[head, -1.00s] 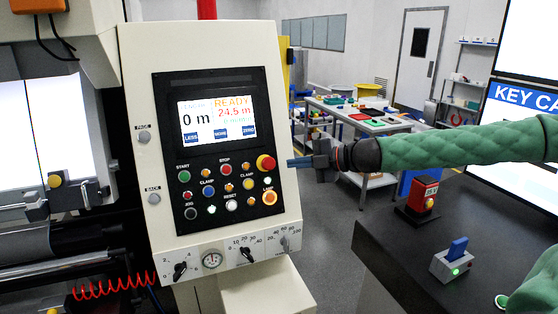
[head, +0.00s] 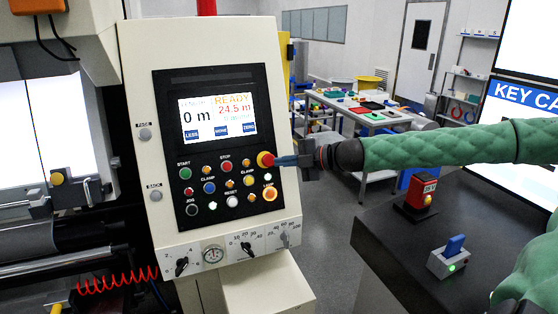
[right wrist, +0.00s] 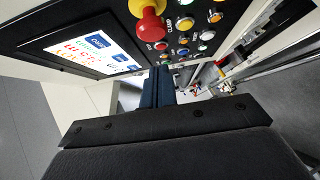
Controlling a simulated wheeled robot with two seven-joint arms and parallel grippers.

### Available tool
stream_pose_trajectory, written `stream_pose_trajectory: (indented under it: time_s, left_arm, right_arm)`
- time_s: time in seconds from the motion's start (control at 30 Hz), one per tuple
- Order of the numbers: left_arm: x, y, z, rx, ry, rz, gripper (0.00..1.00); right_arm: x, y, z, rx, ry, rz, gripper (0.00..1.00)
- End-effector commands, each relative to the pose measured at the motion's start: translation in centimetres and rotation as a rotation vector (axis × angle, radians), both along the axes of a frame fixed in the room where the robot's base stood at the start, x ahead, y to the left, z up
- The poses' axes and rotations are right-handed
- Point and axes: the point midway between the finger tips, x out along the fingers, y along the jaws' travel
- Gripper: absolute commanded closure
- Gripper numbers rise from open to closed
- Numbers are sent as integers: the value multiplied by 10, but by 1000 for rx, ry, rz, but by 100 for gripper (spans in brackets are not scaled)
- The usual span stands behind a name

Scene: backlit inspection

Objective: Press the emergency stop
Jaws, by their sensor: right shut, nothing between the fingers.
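The emergency stop is a red mushroom button with a yellow base (head: 265,159) at the upper right of the control panel's button field. In the right wrist view the red button (right wrist: 151,28) stands out from the panel, just beyond my fingertips. My right gripper (head: 279,161) is shut and empty, its blue fingers pointing left at the button. In the head view the fingertips are at or very near the button's right side; I cannot tell whether they touch. In the right wrist view the shut fingers (right wrist: 157,84) sit below the button. My left gripper is not in view.
The cream control panel (head: 285,204) carries a screen (head: 218,117) reading READY and several other buttons close to the stop, including a lit orange one (head: 269,194). A dark table (head: 395,255) at the right holds a red box (head: 421,191) and a blue-handled switch (head: 455,246).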

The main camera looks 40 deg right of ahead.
Motion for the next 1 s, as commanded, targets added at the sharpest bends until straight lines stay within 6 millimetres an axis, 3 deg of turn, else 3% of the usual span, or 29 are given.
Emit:
stream_pose_trajectory:
  time_s: [1.0]
  left_arm:
    - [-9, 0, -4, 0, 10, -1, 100]
  right_arm:
    - [27, -7, -13, -1, 2, 0, 100]
